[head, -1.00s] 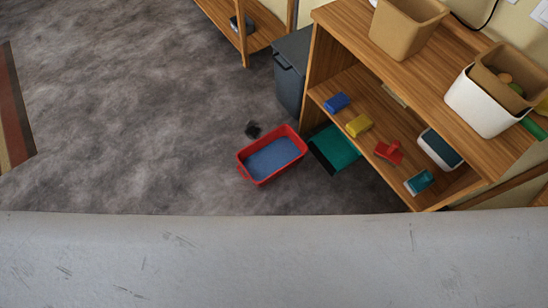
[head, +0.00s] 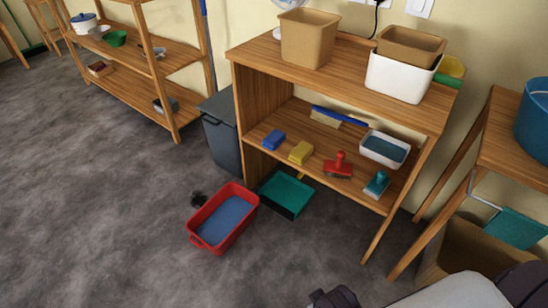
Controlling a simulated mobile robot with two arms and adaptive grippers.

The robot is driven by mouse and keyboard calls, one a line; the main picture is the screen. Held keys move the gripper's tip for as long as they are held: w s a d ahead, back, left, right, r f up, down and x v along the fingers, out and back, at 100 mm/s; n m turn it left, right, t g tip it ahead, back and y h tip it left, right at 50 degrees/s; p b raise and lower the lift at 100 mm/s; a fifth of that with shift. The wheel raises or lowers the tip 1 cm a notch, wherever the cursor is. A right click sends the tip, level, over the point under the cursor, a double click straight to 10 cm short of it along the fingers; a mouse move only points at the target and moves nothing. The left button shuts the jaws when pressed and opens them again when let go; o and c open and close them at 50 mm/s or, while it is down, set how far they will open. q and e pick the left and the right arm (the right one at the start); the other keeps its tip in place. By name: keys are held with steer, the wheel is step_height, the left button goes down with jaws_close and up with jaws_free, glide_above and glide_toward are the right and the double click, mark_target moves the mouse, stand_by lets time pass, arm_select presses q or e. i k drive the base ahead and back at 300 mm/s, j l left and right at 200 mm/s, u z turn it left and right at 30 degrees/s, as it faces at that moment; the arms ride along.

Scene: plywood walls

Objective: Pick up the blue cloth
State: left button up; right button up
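I cannot make out a thing that is clearly a blue cloth in the head view. A small blue block (head: 273,140), like a sponge, lies on the middle shelf, left of a yellow block (head: 301,152). A flat teal piece (head: 516,228) shows at the right, by the side table; I cannot tell whether it is cloth. A dark part, possibly of my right gripper (head: 335,298), shows at the bottom edge; its fingers cannot be made out. My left gripper is not in view.
A red tub (head: 194,240) with blue contents and a teal dustpan (head: 287,194) are on the floor by the wooden shelf (head: 258,62). A dark bin (head: 224,145) stands left of it. A blue bucket (head: 535,120) stands on the right table. Floor at left is clear.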

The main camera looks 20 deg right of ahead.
mark_target(276, 138)
steer(key=i+j+z, duration=0.1)
steer(key=i, duration=0.35)
steer(key=i+j+z, duration=0.1)
steer(key=i, duration=0.35)
steer(key=i+j, duration=0.2)
steer(key=i, duration=0.25)
steer(key=l+z, duration=0.05)
